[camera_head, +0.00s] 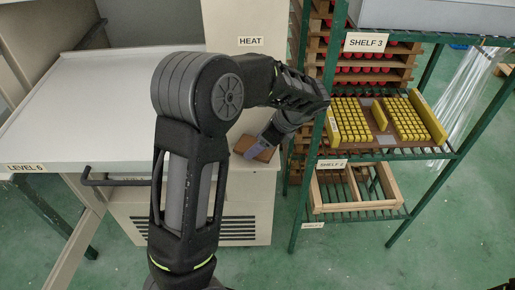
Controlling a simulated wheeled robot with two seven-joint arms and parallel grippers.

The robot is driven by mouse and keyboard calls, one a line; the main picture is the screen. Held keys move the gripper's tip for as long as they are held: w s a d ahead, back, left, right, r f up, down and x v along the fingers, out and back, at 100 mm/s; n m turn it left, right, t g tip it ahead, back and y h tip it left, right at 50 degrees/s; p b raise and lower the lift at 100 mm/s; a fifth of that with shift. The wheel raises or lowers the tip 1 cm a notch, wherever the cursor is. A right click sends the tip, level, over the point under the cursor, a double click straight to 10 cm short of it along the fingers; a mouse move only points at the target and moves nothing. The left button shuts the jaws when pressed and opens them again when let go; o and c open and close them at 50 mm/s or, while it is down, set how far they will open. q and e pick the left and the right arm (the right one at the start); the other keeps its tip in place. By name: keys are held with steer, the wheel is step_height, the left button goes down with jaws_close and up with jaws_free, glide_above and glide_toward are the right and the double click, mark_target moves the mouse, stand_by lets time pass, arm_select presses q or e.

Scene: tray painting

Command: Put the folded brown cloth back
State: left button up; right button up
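A small brown folded piece, which looks like the folded brown cloth (243,144), shows at the light cabinet's ledge below the HEAT label. My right gripper is not in view.
A green-framed rack (326,115) stands on the right. Its SHELF 3 level holds yellow blocks (409,119); a wooden crate (332,206) sits below. A pale, empty tabletop (85,95) marked LEVEL 5 or 6 lies left, with a dark handle (115,183) at its front.

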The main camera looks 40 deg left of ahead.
arm_select(q)
steer(key=shift+w+a+f+p, duration=0.15)
steer(key=shift+f+p, duration=0.2)
steer(key=shift+f, duration=1.15)
steer(key=shift+f, duration=0.15)
steer(key=o, duration=1.1)
steer(key=shift+c, duration=0.2)
steer(key=shift+r, duration=0.25)
steer(key=v, duration=1.2)
steer(key=shift+b, duration=0.3)
steer(key=shift+f, duration=0.1)
